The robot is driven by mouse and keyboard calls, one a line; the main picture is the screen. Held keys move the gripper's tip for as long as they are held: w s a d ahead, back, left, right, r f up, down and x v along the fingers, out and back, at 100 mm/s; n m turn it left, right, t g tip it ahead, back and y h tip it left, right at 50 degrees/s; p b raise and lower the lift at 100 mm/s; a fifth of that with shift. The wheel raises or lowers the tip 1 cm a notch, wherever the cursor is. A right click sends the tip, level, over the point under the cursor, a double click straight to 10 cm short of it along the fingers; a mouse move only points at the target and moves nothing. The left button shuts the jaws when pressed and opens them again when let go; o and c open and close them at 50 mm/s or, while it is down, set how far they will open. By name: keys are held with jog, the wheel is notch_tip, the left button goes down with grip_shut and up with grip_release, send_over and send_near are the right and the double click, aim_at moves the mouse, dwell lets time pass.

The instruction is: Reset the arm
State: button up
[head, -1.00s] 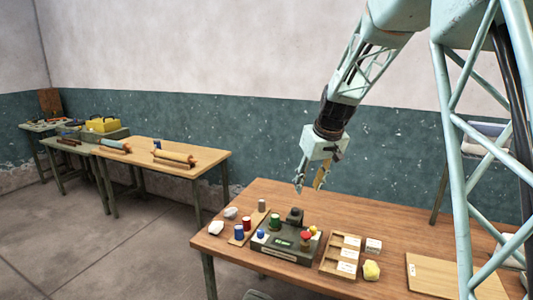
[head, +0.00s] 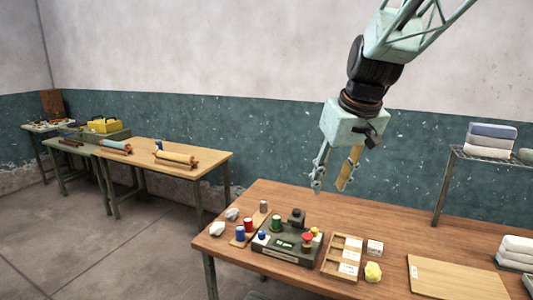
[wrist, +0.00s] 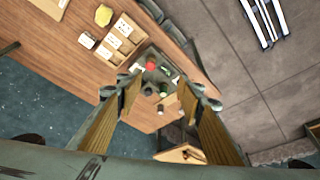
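My gripper (head: 329,188) hangs above the back of the wooden table (head: 240,197), pointing down, with its two fingers apart and nothing between them. In the wrist view its fingers (wrist: 158,98) with yellowish pads also stand apart. The control box (wrist: 165,72) shows beyond the fingertips in the wrist view. My gripper touches nothing.
A wooden tray (head: 327,265) with white cards, a white block (head: 374,247) and a yellow lump (head: 373,271) stand right of the box. Spools on a board (head: 253,226) and white lumps are left. A pale board (head: 455,278) and folded towels (head: 517,250) lie at right.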

jog(key=s+d+m, duration=0.1)
jog(key=s+d, duration=0.1)
jog(key=s, duration=1.8)
jog(key=s+d+m+h, duration=0.1)
jog(key=s+d, duration=0.1)
jog(key=s, duration=1.8)
jog(key=shift+s+r+m, duration=0.2)
jog(key=shift+s+m, duration=0.1)
jog(key=shift+m, duration=0.1)
